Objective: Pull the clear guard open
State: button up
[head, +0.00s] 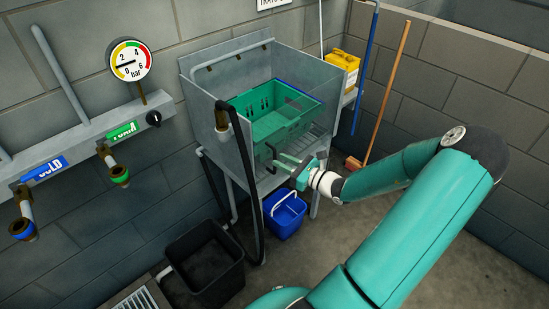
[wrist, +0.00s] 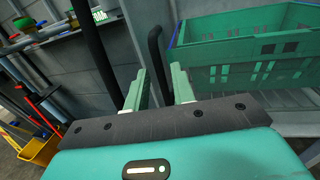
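A grey metal wash cabinet (head: 238,165) stands against the wall with a green crate (head: 262,118) inside. A clear guard is hard to make out; its see-through surface cannot be told apart from the cabinet's open front. My gripper (head: 283,162) is at the cabinet's front, just below the crate. In the wrist view, its two pale green fingers (wrist: 159,88) are apart. A black upright handle (wrist: 157,62) shows in the gap between them, near the fingertips. Whether the fingers touch it cannot be told. The crate (wrist: 240,48) is to the right there.
A black hose (head: 243,165) hangs at the cabinet's left side and shows left of the fingers (wrist: 96,50). A blue bucket (head: 284,214) and a black bin (head: 203,267) stand on the floor. A broom (head: 388,95) leans at the right.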

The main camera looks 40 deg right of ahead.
aim_at(275, 171)
jog(key=shift+x, duration=1.8)
jog(key=shift+c, duration=0.5)
grip_shut()
jog(key=shift+s, duration=0.1)
